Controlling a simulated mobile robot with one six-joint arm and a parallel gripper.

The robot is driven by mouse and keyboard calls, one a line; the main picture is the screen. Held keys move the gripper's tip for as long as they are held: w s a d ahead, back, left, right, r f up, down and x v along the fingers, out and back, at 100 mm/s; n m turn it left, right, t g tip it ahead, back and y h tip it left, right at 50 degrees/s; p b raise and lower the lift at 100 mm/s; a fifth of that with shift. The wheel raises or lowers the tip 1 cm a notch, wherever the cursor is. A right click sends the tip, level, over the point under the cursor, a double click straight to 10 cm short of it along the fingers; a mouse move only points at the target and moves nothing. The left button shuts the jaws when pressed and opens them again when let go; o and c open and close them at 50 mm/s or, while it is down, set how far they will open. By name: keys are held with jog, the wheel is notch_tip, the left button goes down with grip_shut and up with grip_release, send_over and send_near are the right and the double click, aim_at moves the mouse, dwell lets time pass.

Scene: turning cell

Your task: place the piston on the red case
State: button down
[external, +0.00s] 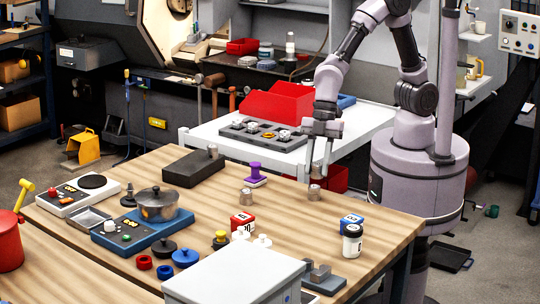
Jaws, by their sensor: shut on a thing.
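My gripper (317,176) points down over the right rear part of the wooden table, its fingers shut on a small grey metal cylinder that looks like the piston (314,192). The piston is upright at or just above the tabletop; I cannot tell whether it touches. A similar metal cylinder (246,197) stands on the table to the left, and another (213,151) is at the dark block. A large red case (280,102) with a sloping front sits on the white table behind, up and left of my gripper. A small red-and-white block (242,222) stands nearer the camera.
A grey tray with round parts (262,136) lies before the red case. A purple stamp-like piece (255,175), a blue-and-white block (351,222), a white jar (352,241) and a pot (157,205) stand on the wooden table (290,215). A red bin (334,178) is behind its edge.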

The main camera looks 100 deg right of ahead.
jog(key=w+a+m+t+h+p, duration=0.1)
jog(key=w+a+m+p, duration=0.25)
jog(key=w, duration=0.45)
send_over(239, 218)
jog(key=s+d, duration=0.1)
jog(key=shift+f+m+b, duration=0.35)
jog(key=shift+f+b, duration=0.1)
jog(key=shift+f, duration=0.4)
notch_tip(239, 218, down, 3)
jog(key=shift+f+b, duration=0.1)
jog(key=shift+b, duration=0.55)
jog(key=shift+f, duration=0.25)
jog(key=c, duration=1)
grip_release()
